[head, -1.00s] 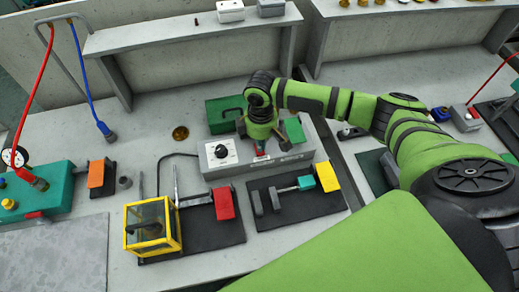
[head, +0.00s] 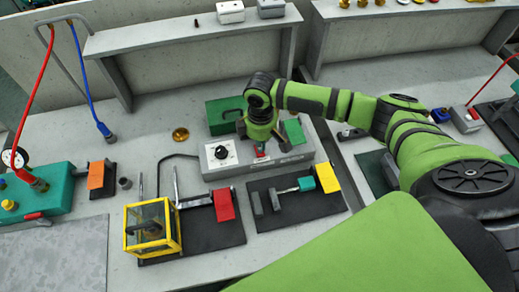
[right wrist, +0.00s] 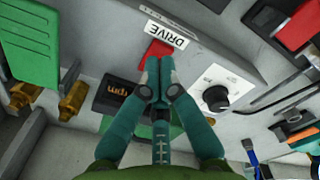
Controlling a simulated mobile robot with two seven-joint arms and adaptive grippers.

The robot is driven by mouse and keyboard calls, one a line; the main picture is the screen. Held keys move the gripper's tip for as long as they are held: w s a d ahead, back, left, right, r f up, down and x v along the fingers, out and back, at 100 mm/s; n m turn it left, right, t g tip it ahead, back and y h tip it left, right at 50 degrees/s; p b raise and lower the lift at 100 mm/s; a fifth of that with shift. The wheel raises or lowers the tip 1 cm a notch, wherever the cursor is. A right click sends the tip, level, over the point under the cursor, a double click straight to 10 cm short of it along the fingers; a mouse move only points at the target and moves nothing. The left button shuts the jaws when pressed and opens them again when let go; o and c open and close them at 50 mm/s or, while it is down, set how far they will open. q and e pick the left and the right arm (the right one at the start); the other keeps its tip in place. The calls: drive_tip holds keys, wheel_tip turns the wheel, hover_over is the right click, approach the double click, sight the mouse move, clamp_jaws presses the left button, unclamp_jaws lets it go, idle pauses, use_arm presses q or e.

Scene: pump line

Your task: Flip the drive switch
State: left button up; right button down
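The drive switch is a red rocker (right wrist: 154,52) under a white DRIVE label (right wrist: 167,34) in the right wrist view. It sits on the light grey control panel (head: 290,163), beside a black knob (head: 221,152). My right gripper (right wrist: 157,84) points down at the switch. Its two teal fingertips are together, and I see nothing between them. The fingertips hide the near part of the switch, and I cannot tell whether they touch it. My left gripper is in neither view.
A green case (head: 224,112) and a green flap (head: 292,131) stand close around my right wrist. In front are a yellow-framed clear cage (head: 153,225), a red block (head: 224,205), and a black plate (head: 296,205) with a yellow block (head: 323,175).

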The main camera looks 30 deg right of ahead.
drive_tip(key=shift+f+b, duration=0.45)
drive_tip(key=shift+f, duration=0.55)
idle(0.6)
drive_tip(key=shift+s+f, duration=0.1)
drive_tip(key=shift+f, duration=0.2)
wheel_tip(320, 180, up, 2)
drive_tip(key=shift+p, duration=1.1)
wheel_tip(320, 180, up, 5)
drive_tip(key=p, duration=0.6)
drive_tip(key=shift+r, duration=0.1)
